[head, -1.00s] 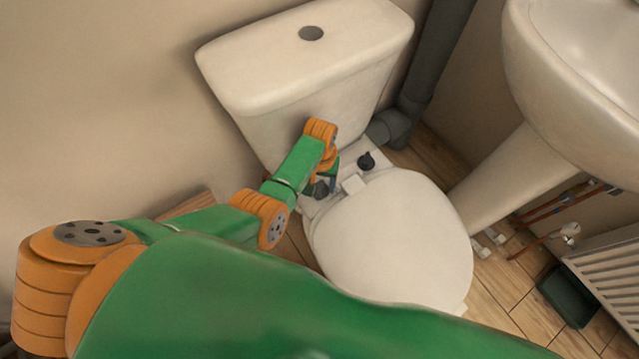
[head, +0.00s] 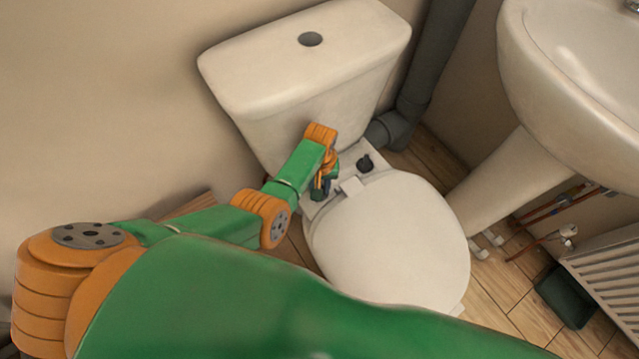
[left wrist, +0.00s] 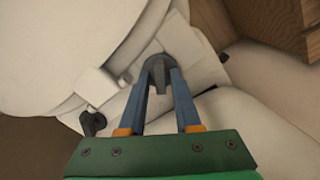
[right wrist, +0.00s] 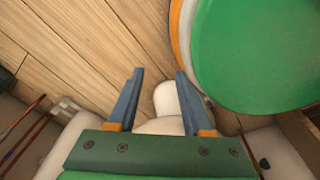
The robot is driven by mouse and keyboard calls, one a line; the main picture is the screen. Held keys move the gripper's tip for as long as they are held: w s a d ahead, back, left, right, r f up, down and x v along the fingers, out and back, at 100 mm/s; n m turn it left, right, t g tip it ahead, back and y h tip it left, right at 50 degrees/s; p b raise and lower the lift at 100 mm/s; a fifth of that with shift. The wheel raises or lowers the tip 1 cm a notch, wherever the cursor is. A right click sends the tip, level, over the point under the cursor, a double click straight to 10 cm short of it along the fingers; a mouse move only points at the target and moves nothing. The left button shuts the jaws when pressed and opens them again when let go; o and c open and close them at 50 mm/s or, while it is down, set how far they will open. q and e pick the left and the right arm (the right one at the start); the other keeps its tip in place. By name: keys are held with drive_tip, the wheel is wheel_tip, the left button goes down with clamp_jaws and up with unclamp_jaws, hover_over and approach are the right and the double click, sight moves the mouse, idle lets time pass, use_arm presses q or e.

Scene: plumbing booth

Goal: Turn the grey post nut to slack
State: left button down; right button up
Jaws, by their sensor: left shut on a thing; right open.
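The grey post nut (left wrist: 157,66) is a dark grey winged knob on the white ledge behind the toilet seat, at the foot of the cistern. My left gripper (left wrist: 161,78) has its two blue fingers around it and is shut on it. In the head view the left gripper (head: 323,187) reaches down to the ledge and partly hides this nut. A second dark nut (head: 365,162) stands on the ledge to the right, apart from the gripper; it also shows in the left wrist view (left wrist: 93,123). My right gripper (right wrist: 159,74) is open and empty.
The white cistern (head: 300,75) rises behind the nuts, and the closed seat lid (head: 390,235) lies in front. A grey waste pipe (head: 425,80), a basin (head: 575,85) with pedestal, a radiator (head: 610,265) and a dark green box (head: 566,297) are to the right.

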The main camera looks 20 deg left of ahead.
use_arm(q)
drive_tip(key=n, duration=0.2)
drive_tip(key=shift+r+n+p, duration=0.1)
drive_tip(key=shift+n+p, duration=0.25)
drive_tip(key=shift+n, duration=0.05)
drive_tip(key=n, duration=0.3)
drive_tip(key=shift+n, duration=0.3)
drive_tip(key=n, duration=0.3)
drive_tip(key=shift+n+p, duration=0.3)
drive_tip(key=n, duration=0.4)
drive_tip(key=shift+n, duration=0.7)
use_arm(e)
drive_tip(key=shift+s+a+r, duration=0.4)
drive_tip(key=shift+s+r, duration=0.05)
drive_tip(key=shift+r, duration=0.25)
drive_tip(key=shift+a, duration=0.25)
drive_tip(key=shift+d, duration=0.3)
